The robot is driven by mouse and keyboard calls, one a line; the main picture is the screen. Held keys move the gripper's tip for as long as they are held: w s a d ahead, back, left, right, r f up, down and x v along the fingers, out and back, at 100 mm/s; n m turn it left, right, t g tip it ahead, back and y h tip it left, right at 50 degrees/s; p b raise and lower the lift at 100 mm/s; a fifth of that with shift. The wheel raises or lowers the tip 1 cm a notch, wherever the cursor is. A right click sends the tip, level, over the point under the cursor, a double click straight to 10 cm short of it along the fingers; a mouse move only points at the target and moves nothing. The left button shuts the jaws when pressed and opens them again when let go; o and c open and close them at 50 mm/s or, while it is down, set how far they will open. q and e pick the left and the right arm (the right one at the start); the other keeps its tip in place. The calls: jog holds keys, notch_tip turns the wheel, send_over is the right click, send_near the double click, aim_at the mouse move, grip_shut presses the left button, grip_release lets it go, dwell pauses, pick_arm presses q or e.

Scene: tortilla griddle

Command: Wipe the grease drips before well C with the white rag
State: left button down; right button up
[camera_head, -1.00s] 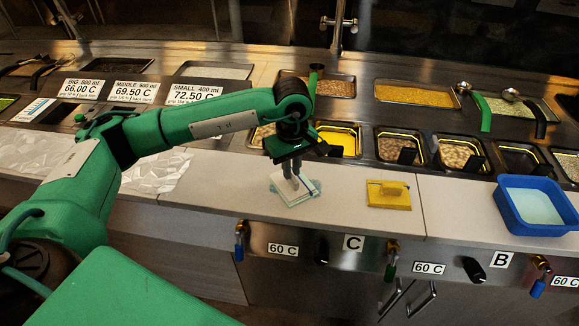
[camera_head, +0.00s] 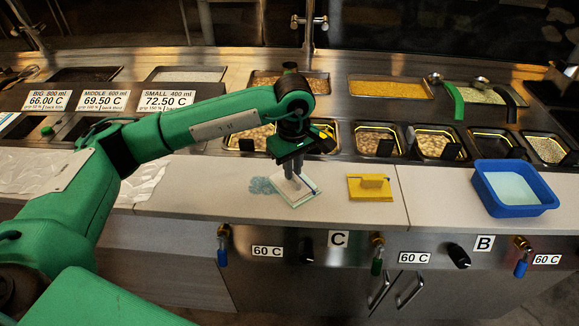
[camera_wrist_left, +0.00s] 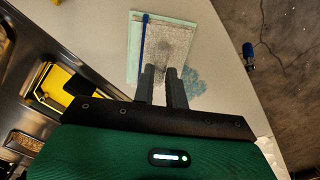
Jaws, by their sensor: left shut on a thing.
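In the left wrist view the rag (camera_wrist_left: 176,22) shows a grey smudge and a blue strip, partly covered by my left gripper's fingers (camera_wrist_left: 163,85). A bluish grease patch (camera_head: 262,185) lies on the counter just left of the rag, and beside the fingers in the wrist view (camera_wrist_left: 193,83). Anything under the rag is hidden.
A blue tub (camera_head: 520,208) of pale liquid stands farther right. The counter's front edge is close.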

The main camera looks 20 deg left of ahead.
pick_arm(q)
jog(key=shift+d+f, duration=0.1)
jog(key=shift+f, duration=0.2)
